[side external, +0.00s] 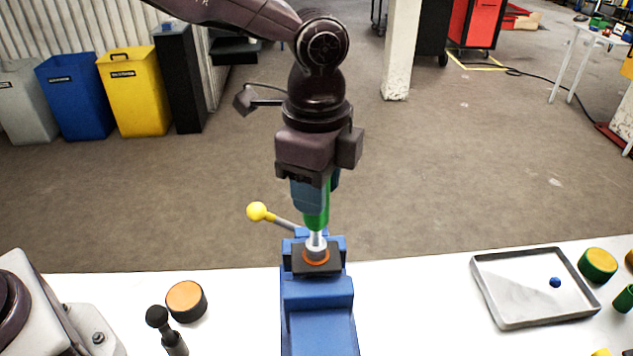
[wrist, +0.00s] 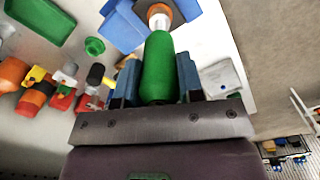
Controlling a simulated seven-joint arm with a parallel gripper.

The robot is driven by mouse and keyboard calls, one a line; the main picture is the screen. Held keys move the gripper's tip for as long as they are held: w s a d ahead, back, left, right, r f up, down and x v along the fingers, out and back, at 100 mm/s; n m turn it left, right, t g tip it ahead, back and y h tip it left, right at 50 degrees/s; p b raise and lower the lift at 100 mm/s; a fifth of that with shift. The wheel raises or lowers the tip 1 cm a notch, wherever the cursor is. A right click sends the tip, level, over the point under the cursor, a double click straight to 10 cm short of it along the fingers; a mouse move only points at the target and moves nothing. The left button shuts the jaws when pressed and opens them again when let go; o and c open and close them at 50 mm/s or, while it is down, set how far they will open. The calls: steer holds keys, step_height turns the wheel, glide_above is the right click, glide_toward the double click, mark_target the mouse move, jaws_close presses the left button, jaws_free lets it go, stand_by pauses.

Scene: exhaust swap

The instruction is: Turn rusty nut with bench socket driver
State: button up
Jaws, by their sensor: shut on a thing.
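My gripper (side external: 316,200) is shut on the green handle of the bench socket driver (side external: 317,219), which points straight down. The driver's silver shaft and socket end (side external: 316,243) are over the rusty nut (side external: 316,257), an orange-brown ring on a dark plate (side external: 300,262) at the blue vise (side external: 318,294). The socket appears to sit at the nut; whether it is fully seated is hard to tell. In the wrist view the green handle (wrist: 158,70) lies between my blue fingers, and the orange nut end (wrist: 159,17) shows beyond it.
A yellow-knobbed vise lever (side external: 257,211) sticks out left. An orange-topped round block (side external: 186,301) and a black-headed tool (side external: 160,320) stand left on the white table. A grey tray (side external: 530,300) with a small blue piece lies right. Table between vise and tray is clear.

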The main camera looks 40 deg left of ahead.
steer(key=m, duration=0.4)
steer(key=shift+m, duration=0.7)
steer(key=shift+m, duration=1.1)
steer(key=m, duration=0.3)
